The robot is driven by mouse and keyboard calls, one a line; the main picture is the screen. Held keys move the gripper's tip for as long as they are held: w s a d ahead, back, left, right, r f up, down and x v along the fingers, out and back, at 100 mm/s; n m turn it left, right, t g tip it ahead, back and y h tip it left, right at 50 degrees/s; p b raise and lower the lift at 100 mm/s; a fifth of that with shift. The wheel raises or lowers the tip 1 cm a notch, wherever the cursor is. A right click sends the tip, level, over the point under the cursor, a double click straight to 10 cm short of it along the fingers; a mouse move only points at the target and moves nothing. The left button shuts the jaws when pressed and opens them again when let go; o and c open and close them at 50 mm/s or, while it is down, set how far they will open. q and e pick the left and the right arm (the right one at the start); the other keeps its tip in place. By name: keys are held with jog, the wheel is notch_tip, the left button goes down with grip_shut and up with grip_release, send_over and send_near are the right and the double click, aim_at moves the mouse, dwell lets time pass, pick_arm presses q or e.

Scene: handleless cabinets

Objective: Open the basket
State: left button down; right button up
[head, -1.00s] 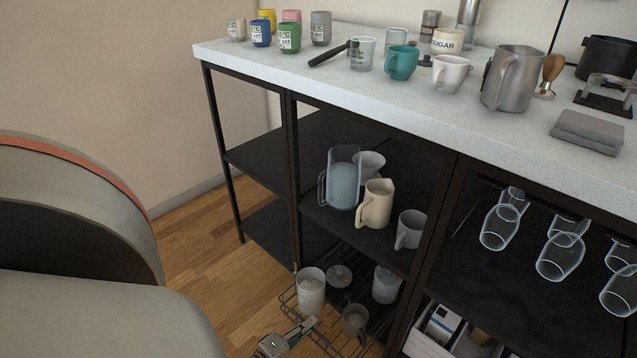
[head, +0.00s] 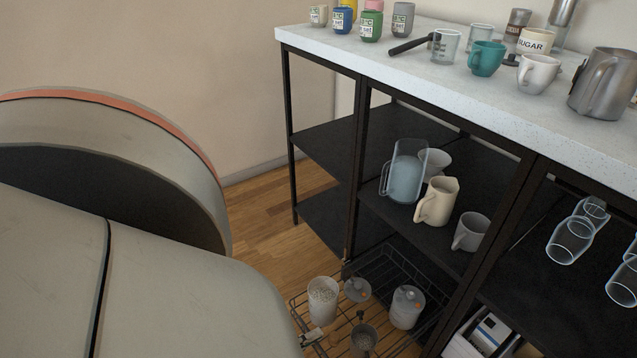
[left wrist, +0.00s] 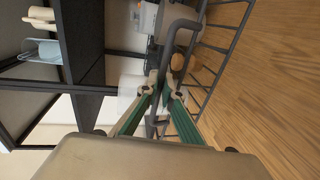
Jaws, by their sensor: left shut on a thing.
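The basket (head: 398,264) is a dark wire basket low in the cabinet, at the bottom of the head view. It stands partly out past the cabinet's front legs over the wooden floor. Its bars also show in the left wrist view (left wrist: 212,48). My left gripper (head: 312,338) is at the basket's outer left edge. My right gripper is not in view.
The basket holds a white canister (head: 322,300), a grey lidded jar (head: 407,308) and other small containers. Above it, a shelf bears a cream pitcher (head: 437,202) and a grey mug (head: 471,232). Floor (head: 265,235) left of the cabinet is clear.

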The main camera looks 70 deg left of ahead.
pick_arm(q)
jog(key=shift+d, duration=0.1)
jog(key=c, duration=2.5)
grip_release()
jog(key=shift+c, duration=0.2)
jog(key=shift+s, duration=0.1)
jog(key=v, duration=1.2)
jog(key=shift+r, duration=0.1)
